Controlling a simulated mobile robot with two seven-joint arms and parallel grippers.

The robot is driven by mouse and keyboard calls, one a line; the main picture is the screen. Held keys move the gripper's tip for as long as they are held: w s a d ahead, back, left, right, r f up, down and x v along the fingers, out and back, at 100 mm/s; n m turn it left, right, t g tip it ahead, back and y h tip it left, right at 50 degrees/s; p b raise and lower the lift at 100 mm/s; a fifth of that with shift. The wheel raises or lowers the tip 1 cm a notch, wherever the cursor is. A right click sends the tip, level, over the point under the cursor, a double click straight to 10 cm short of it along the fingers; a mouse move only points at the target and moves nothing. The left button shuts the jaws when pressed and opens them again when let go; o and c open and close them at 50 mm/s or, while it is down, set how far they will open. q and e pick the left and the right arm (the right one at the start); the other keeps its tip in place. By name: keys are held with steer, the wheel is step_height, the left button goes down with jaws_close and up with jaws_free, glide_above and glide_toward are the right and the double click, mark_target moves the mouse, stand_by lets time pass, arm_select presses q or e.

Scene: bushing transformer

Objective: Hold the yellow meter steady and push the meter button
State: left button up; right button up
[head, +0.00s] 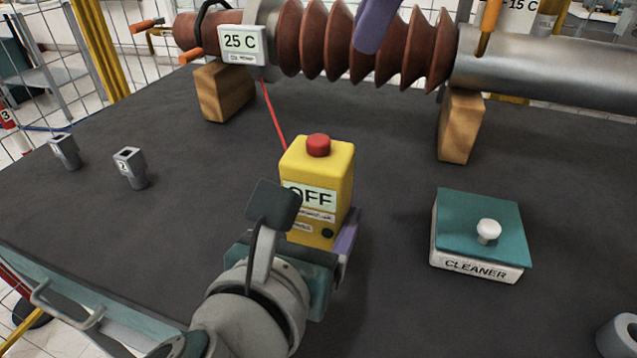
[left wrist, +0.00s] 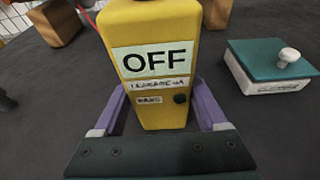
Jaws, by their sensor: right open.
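The yellow meter (head: 345,175) stands upright on the dark table, with a red button (head: 318,145) on top, an OFF display and a small dark round knob low on its front. My left gripper (head: 325,235) reaches it from the front. In the left wrist view its purple fingers (left wrist: 158,105) straddle the meter (left wrist: 190,60), one along each side; whether they press on it is unclear. The red button is out of that view. Part of my right gripper (head: 377,22), a purple finger, shows at the top edge, above the brown bushing and apart from the meter.
The ribbed bushing (head: 330,40) lies across the back on wooden blocks (head: 461,125). A 25 C display (head: 242,42) hangs there with a red cable running toward the meter. A CLEANER box (head: 478,225) stands right. Two grey sockets (head: 131,168) stand left.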

mark_target(331, 155)
arm_select(q)
jaws_close()
arm_select(e)
jaws_close()
stand_by(0.4)
steer(key=shift+a+f, duration=0.1)
stand_by(1.4)
steer(key=shift+w+a+f+n+t+y, duration=0.1)
steer(key=shift+a+f+n+t+y, duration=0.55)
steer(key=shift+f, duration=0.65)
steer(key=shift+s+a+f+n+t+y, duration=0.1)
steer(key=shift+a+f+n+t+y, duration=0.25)
steer(key=shift+f+t, duration=0.8)
steer(key=shift+w+a+f+n+t+y, duration=0.1)
steer(key=shift+a+f+n+t+y, duration=0.4)
steer(key=shift+f, duration=1)
steer(key=shift+d, duration=0.1)
